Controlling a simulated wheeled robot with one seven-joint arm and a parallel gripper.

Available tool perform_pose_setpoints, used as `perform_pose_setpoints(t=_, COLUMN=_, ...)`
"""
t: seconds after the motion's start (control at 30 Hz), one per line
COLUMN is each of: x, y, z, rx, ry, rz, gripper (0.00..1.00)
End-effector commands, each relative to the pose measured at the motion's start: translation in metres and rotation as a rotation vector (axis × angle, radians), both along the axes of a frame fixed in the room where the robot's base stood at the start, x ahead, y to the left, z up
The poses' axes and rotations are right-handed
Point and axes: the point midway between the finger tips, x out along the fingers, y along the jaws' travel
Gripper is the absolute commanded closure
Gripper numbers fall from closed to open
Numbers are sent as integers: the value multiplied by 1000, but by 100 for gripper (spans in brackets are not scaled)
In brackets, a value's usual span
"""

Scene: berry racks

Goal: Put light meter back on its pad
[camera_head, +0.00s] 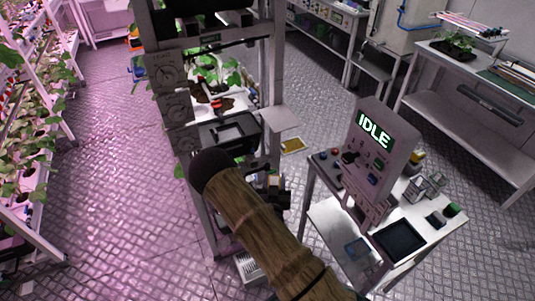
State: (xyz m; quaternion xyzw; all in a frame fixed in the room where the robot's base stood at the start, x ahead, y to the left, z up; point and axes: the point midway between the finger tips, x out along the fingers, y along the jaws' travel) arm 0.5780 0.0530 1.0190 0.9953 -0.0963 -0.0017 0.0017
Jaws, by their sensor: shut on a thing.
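My brown arm runs up from the bottom middle and bends at a dark elbow. My gripper (281,196) is dark and partly hidden behind the arm, between the rack and the control cart. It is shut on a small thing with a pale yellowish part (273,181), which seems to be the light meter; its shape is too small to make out. A dark square pad or tray (400,238) lies on the cart top, right of my gripper. I cannot tell whether it is the light meter's pad.
The cart (452,226) carries a console (382,137) reading IDLE, and small items at its right. A metal rack (277,75) with plants and trays stands behind my arm. Plant racks line the left, and a workbench (470,78) stands back right. Bare floor (110,190) lies left.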

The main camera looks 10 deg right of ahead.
Motion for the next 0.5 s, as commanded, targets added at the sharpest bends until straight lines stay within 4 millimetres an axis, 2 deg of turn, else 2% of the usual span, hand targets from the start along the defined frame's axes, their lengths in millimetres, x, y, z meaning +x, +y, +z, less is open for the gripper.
perform_pose_setpoints(t=0.03, x=-9, y=-5, z=-16, rx=-10, ry=8, rz=26, gripper=92)
perform_pose_setpoints(t=0.2, x=-36, y=-21, z=-51, rx=-8, ry=6, rz=102, gripper=92)
perform_pose_setpoints(t=0.4, x=-68, y=-41, z=-85, rx=-5, ry=5, rz=168, gripper=92)
perform_pose_setpoints(t=0.5, x=-79, y=-48, z=-94, rx=-2, ry=1, rz=185, gripper=92)
